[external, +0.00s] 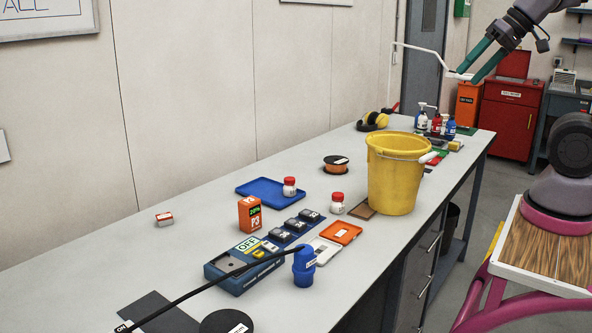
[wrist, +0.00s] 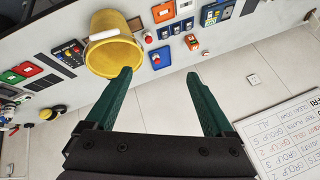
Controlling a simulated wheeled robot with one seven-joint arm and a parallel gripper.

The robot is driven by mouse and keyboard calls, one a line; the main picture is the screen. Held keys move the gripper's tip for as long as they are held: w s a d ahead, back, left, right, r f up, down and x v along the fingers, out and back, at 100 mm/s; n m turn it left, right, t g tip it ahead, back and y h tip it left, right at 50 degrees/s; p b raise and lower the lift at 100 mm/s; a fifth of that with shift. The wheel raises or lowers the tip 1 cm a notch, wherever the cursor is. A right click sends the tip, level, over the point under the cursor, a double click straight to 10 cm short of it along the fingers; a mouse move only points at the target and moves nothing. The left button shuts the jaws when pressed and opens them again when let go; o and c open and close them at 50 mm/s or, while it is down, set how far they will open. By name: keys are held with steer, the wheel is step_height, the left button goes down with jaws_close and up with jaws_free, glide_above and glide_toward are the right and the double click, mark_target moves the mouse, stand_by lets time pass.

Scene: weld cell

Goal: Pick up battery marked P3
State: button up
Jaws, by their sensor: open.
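My gripper (external: 467,77) is high above the bench's far end at the upper right, far from the battery. In the wrist view my gripper (wrist: 158,75) has its two green fingers wide apart, with nothing between them.
A yellow bucket (external: 395,180) stands right of the battery. A blue tray (external: 262,190), red-capped jars (external: 337,203), an orange tray (external: 341,233) and a blue charger unit (external: 232,275) marked OFF are nearby. Bench left of the battery is mostly clear.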

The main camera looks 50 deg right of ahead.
steer(key=w+a+f+n+g+y, duration=0.1)
steer(key=w+a+f+n+g, duration=0.2)
steer(key=w, duration=0.6)
steer(key=w+a+f+n+y, duration=0.1)
steer(key=w+a+f+n, duration=0.1)
steer(key=w+a+n, duration=0.45)
steer(key=w+a+f+n+g, duration=0.1)
steer(key=w+f+n+g, duration=0.15)
steer(key=w, duration=0.85)
steer(key=w+a+f+n+g+y, duration=0.1)
steer(key=w+a+f+n+y, duration=0.2)
steer(key=w+f, duration=0.4)
steer(key=w+a+f+n+g+y, duration=0.1)
steer(key=w+a+f+n+y, duration=0.15)
steer(key=w+f, duration=0.45)
steer(key=n+t+y, duration=0.1)
steer(key=n+y, duration=0.3)
glide_toward(243, 214)
steer(key=x, duration=0.7)
steer(key=shift+f, duration=0.15)
steer(key=shift+a, duration=0.1)
jaws_close()
